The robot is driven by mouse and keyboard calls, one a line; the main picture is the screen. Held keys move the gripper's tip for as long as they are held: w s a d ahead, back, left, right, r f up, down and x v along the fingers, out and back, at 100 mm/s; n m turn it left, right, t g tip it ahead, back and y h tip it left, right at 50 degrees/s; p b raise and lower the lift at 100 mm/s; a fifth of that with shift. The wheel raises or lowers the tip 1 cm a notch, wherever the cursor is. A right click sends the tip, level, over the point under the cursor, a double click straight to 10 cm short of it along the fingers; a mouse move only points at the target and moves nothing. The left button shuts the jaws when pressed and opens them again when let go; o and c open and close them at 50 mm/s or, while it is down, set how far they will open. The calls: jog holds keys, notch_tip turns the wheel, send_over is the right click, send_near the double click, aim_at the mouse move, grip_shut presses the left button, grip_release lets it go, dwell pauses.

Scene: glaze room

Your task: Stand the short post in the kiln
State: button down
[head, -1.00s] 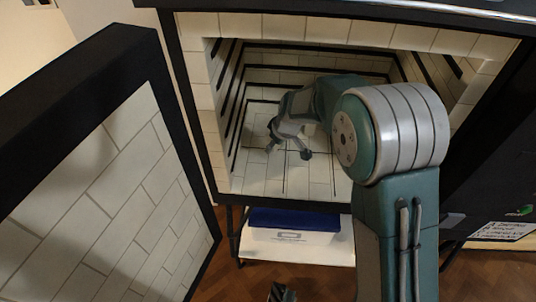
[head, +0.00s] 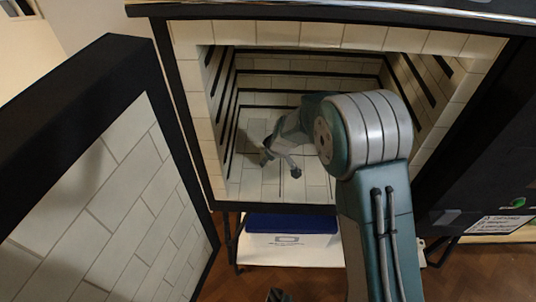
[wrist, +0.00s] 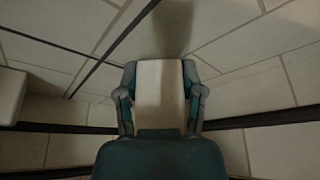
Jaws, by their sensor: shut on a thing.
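My gripper (head: 280,167) reaches through the open front of the kiln (head: 217,188) and is low inside it. In the wrist view its fingers (wrist: 160,98) are closed on both sides of a pale, cream block, the short post (wrist: 160,90). In the head view the post is hard to make out against the pale tiles. The wrist view shows pale tiles and a shadow beyond the post. I cannot tell whether the post touches the kiln floor.
Another pale block (wrist: 10,95) shows at the left edge of the wrist view. Dark-grooved brick walls close in around the arm. The open kiln door (head: 105,165) stands at the left. A blue-lidded box (head: 290,224) sits below the kiln.

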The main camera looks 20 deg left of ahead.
jog(key=shift+d, duration=0.5)
jog(key=shift+a, duration=0.15)
jog(key=shift+a+f, duration=0.2)
jog(key=shift+a, duration=0.05)
jog(key=shift+d+f, duration=0.1)
jog(key=shift+f, duration=0.05)
